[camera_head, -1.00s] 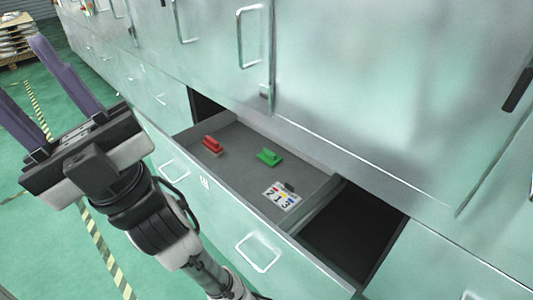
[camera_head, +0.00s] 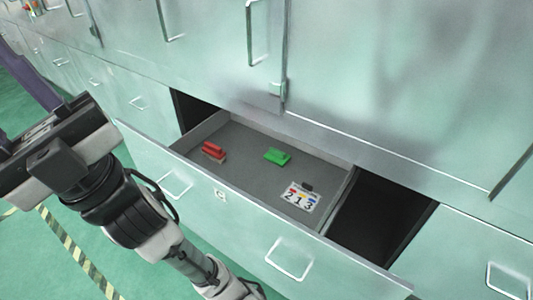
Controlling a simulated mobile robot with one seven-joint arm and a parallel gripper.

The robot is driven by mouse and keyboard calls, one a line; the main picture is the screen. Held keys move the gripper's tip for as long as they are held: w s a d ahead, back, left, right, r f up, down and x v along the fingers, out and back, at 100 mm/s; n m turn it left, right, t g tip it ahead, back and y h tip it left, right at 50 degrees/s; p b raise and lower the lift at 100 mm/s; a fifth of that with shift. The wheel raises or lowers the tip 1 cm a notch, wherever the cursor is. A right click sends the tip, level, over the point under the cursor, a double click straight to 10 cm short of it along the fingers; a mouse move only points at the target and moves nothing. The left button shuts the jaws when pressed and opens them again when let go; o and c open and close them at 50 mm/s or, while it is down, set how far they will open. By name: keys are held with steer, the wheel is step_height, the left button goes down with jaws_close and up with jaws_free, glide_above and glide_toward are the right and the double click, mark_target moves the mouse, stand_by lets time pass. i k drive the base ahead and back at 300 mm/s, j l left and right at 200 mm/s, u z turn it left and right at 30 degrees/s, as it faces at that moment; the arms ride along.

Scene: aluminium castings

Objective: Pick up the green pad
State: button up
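The green pad (camera_head: 277,156) lies flat on the grey floor of an open drawer (camera_head: 240,176), near the drawer's middle. It has a raised green grip on top. My gripper (camera_head: 22,105) is at the far left, outside the drawer and well away from the pad. One long purple-grey finger shows, cut by the frame's left edge; the other finger is out of view or hidden, so its opening cannot be judged. Nothing is seen held in it.
A red pad (camera_head: 214,151) lies left of the green one in the drawer. A white number card (camera_head: 300,197) lies to the right. Metal cabinets with handles stand behind and around. A dark open gap (camera_head: 385,215) is right of the drawer. Green floor is at lower left.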

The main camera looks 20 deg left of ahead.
mark_target(276, 157)
steer(key=j, duration=1.05)
steer(key=i+j, duration=0.15)
steer(key=j, duration=0.9)
steer(key=i+j, duration=0.15)
steer(key=i, duration=0.25)
